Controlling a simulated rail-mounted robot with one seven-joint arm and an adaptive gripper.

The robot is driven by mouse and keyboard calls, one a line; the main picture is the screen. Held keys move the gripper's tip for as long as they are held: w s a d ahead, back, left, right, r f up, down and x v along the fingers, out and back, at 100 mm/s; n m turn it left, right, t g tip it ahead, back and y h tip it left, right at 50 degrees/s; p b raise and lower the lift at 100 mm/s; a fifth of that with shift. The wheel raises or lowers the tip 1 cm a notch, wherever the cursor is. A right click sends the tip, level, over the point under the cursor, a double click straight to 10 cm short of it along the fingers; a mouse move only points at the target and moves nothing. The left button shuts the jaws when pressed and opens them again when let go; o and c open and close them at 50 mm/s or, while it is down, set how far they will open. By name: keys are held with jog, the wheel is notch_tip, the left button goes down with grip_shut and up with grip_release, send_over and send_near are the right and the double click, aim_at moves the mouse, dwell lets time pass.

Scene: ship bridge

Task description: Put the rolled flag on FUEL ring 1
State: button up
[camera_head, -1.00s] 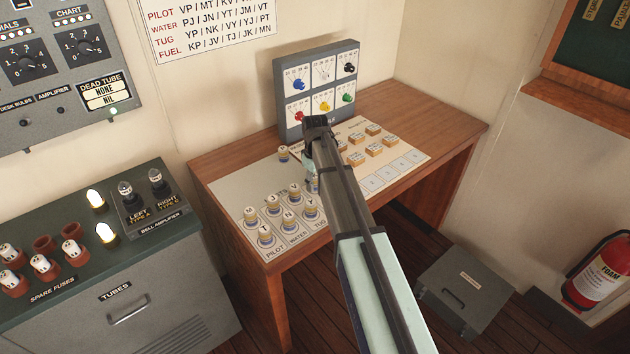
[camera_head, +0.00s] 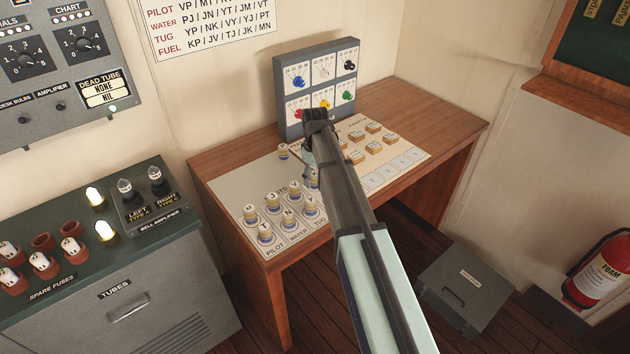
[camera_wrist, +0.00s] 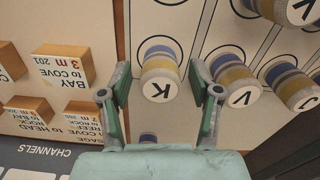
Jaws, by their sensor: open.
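A rolled flag marked K (camera_wrist: 160,80), cream with blue and yellow bands, stands between the fingers of my gripper (camera_wrist: 159,88) in the wrist view. The fingers are open, with a gap on both sides of it. A flag marked V (camera_wrist: 238,82) stands just right of the right finger. In the head view my arm hides most of the gripper and the FUEL column, so I cannot see FUEL ring 1 there. Several rolled flags, such as T (camera_head: 265,234) and N (camera_head: 290,219), stand on the white ring sheet (camera_head: 228,185). One flag (camera_head: 283,152) stands apart near its back edge.
Wooden blocks (camera_head: 373,127) with labels stand on the sheet right of my arm; one (camera_wrist: 62,65) shows left of the fingers. A grey dial panel (camera_head: 288,75) stands at the desk's back. The desk's right end (camera_head: 440,115) is clear.

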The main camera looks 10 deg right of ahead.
aim_at(315, 174)
notch_tip(315, 174, up, 11)
jog(key=b, duration=0.2)
jog(key=shift+f+b, duration=0.2)
jog(key=shift+b, duration=0.15)
